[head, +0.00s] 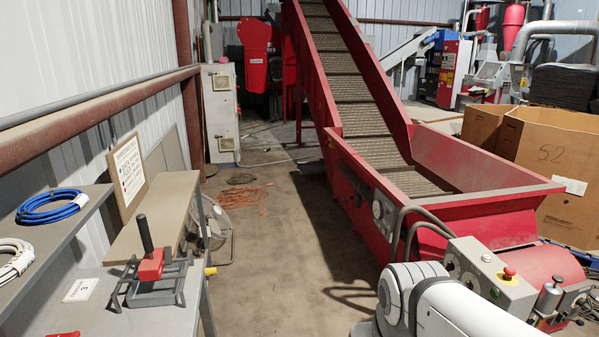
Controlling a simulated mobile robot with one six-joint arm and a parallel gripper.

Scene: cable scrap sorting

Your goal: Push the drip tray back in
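I cannot make out a drip tray in the head view. The red conveyor (420,215) has a feed hopper at its near end and a ribbed belt (360,118) climbing to the back. A control box (488,275) with a red button stands at its near end. The floor along the conveyor's left side is partly in shadow, with no clear tray edge showing. My white arm is at the bottom right, in front of the conveyor's near end.
A grey bench (150,305) at left holds a red-and-black clamp-like tool (150,264). Blue (50,206) and white (14,262) cable coils lie on a shelf. Orange cable (245,197) lies on the floor. Cardboard boxes (555,165) stand right. The middle aisle is mostly clear.

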